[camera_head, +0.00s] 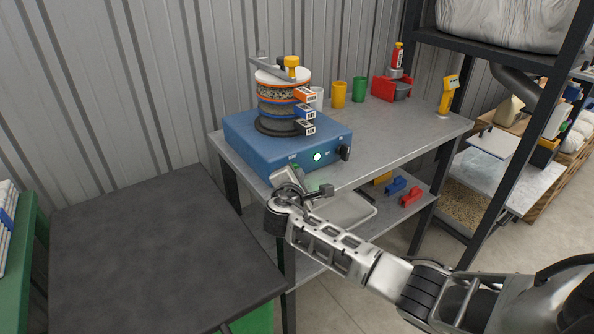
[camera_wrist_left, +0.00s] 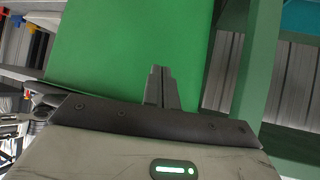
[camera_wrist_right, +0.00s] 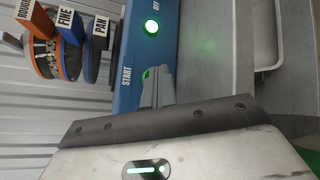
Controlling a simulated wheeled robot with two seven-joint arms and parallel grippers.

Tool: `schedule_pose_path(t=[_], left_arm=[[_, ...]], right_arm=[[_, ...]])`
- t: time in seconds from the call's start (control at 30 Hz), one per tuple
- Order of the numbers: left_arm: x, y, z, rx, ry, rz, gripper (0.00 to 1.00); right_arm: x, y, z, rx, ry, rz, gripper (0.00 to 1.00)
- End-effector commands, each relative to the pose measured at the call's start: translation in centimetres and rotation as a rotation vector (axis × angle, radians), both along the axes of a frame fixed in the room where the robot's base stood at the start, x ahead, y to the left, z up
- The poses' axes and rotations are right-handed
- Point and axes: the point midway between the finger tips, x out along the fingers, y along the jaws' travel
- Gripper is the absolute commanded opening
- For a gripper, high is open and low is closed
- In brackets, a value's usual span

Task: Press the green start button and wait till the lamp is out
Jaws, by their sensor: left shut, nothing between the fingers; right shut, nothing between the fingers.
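The blue sieve shaker (camera_head: 262,140) stands on the grey bench with a stack of sieves clamped on top. Its lamp (camera_head: 317,156) glows bright green-white on the front panel; it also shows lit in the right wrist view (camera_wrist_right: 152,27). The green start button (camera_wrist_right: 146,73), beside the word START, is partly covered by the fingertips of my right gripper (camera_wrist_right: 157,80). That gripper is shut and empty, right at the panel; I cannot tell whether it touches the button. My left gripper (camera_wrist_left: 160,76) is shut and empty in the left wrist view, in front of a green surface.
A black dial (camera_head: 345,153) sits right of the lamp. Cups, including a yellow cup (camera_head: 338,94) and a green cup (camera_head: 359,89), stand behind on the bench. A dark table (camera_head: 150,250) at left is bare. A white tray (camera_head: 350,208) lies on the lower shelf.

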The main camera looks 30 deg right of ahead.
Motion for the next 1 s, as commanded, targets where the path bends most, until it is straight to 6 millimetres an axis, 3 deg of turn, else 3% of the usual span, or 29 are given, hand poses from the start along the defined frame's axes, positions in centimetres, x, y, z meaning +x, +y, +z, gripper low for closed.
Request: schedule_pose_path(t=[0.2,0.53,0.87,1.0], left_arm=[[0.0,0.0,0.1,0.000,0.001,0.000,0.00],[-0.2,0.0,1.2,0.001,0.009,0.000,0.00],[-0.1,0.0,1.3,0.001,0.007,-0.001,0.00],[-0.1,0.0,2.4,0.001,0.005,-0.001,0.00]], right_arm=[[0.3,0.2,0.8,0.007,-0.021,0.009,0.00],[-1.3,0.1,0.8,0.004,-0.016,0.009,0.00],[-1.6,0.0,0.4,0.002,-0.011,0.006,0.00],[-2.6,-0.1,0.6,0.002,-0.006,0.006,0.00]])
